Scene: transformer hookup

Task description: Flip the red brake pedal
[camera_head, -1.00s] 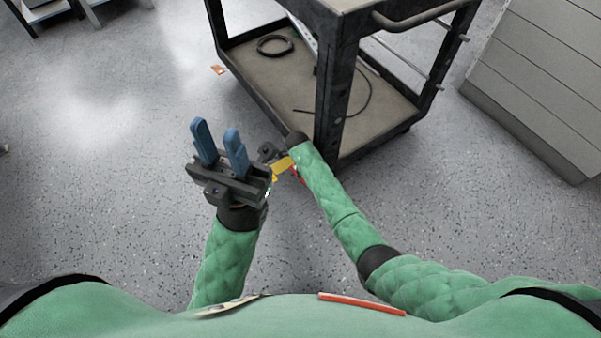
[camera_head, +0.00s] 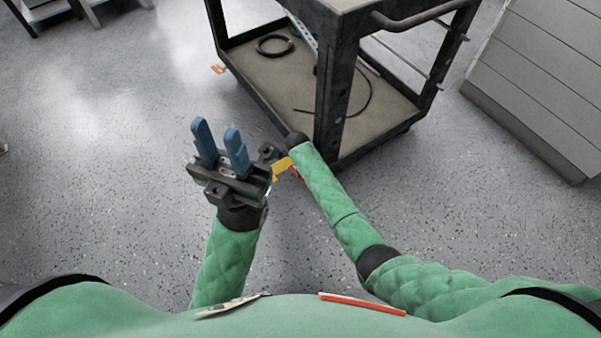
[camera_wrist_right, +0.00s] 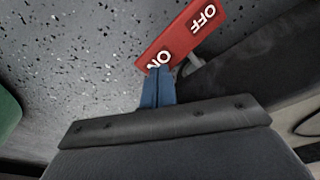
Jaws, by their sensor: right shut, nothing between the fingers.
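The red brake pedal (camera_wrist_right: 184,34) shows in the right wrist view, a tilted plate with white "OFF" at its upper right and "ON" at its lower left. My right gripper (camera_wrist_right: 158,72) is shut, its blue fingers together. Its tips are at the "ON" end and overlap it in the picture; I cannot tell whether they press on it. In the head view, a small red patch beside a yellow piece (camera_head: 283,167) shows by the near cart corner, mostly hidden by my right arm. My left gripper (camera_head: 217,128) is open and empty, fingers pointing up, left of the cart.
A dark cart (camera_head: 331,110) stands ahead, its lower shelf holding a black cable coil (camera_head: 274,45) and a loose cable. A small orange piece (camera_head: 218,69) is at the cart's far left corner. A grey cabinet (camera_head: 545,85) stands at right.

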